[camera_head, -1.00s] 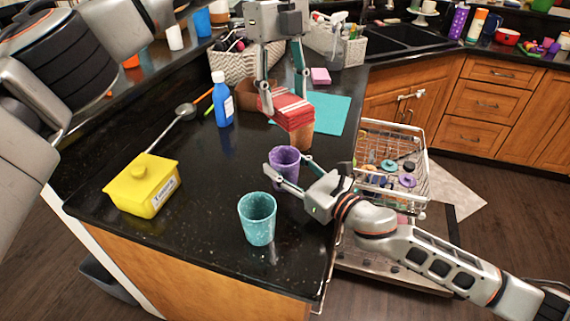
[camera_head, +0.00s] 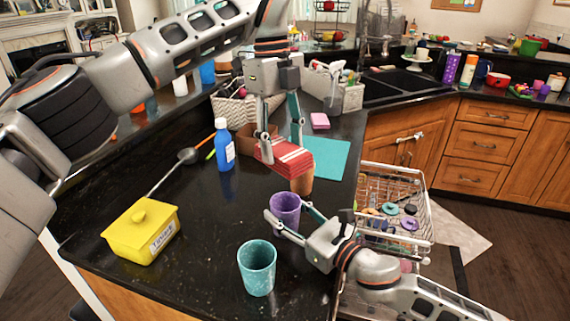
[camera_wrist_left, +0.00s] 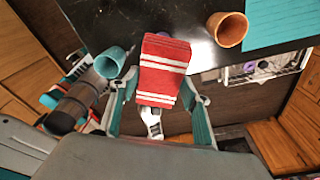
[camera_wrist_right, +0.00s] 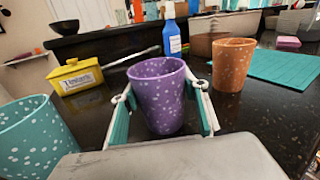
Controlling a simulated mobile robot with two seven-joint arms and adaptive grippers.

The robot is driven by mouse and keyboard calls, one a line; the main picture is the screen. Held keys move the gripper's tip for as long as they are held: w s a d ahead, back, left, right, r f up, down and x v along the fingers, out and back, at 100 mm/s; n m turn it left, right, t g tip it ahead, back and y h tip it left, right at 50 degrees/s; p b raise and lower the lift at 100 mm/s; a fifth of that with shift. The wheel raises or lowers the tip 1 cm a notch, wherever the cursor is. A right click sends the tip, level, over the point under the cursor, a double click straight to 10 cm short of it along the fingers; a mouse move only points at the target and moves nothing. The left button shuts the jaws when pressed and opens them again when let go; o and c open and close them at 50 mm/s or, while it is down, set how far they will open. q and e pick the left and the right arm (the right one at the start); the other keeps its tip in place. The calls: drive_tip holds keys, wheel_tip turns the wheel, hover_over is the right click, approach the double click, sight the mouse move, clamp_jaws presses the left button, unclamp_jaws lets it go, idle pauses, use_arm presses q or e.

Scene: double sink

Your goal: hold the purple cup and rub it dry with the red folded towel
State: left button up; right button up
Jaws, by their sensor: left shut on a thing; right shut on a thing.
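The purple cup (camera_head: 285,212) is upright at the counter's right side, between the fingers of my right gripper (camera_head: 289,216). It also fills the middle of the right wrist view (camera_wrist_right: 160,97). I cannot tell whether its base touches the counter. My left gripper (camera_head: 281,149) is shut on the red folded towel (camera_head: 286,160), which has white stripes and hangs above the counter behind the cup. Towel and cup look apart.
An orange-brown cup (camera_head: 303,184) stands just behind the purple cup, partly under the towel. A teal cup (camera_head: 257,270) stands in front. A yellow lidded box (camera_head: 140,232), blue bottle (camera_head: 225,150) and teal mat (camera_head: 328,158) are around. A dish rack (camera_head: 425,215) is open at right.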

use_arm(q)
drive_tip(key=a+n, duration=0.1)
drive_tip(key=f+n, duration=0.1)
drive_tip(key=n, duration=0.1)
drive_tip(key=shift+w+a+n+t, duration=0.2)
drive_tip(key=shift+a+n+t, duration=0.1)
drive_tip(key=shift+a, duration=0.1)
drive_tip(key=n, duration=0.1)
drive_tip(key=f+n, duration=0.1)
drive_tip(key=a+n, duration=0.1)
drive_tip(key=n, duration=0.1)
drive_tip(key=shift+s+f+h, duration=0.2)
drive_tip(key=shift+f+h, duration=0.1)
drive_tip(key=shift+h, duration=0.1)
drive_tip(key=shift+w+d+f, duration=1.55)
drive_tip(key=shift+f, duration=2.4)
drive_tip(key=shift+s+a, duration=1.4)
drive_tip(key=shift+a, duration=0.1)
drive_tip(key=shift+w+d, duration=1.45)
drive_tip(key=shift+d, duration=0.1)
drive_tip(key=shift+s+a, duration=1.6)
drive_tip(key=shift+a, duration=0.1)
drive_tip(key=shift+r, duration=4.05)
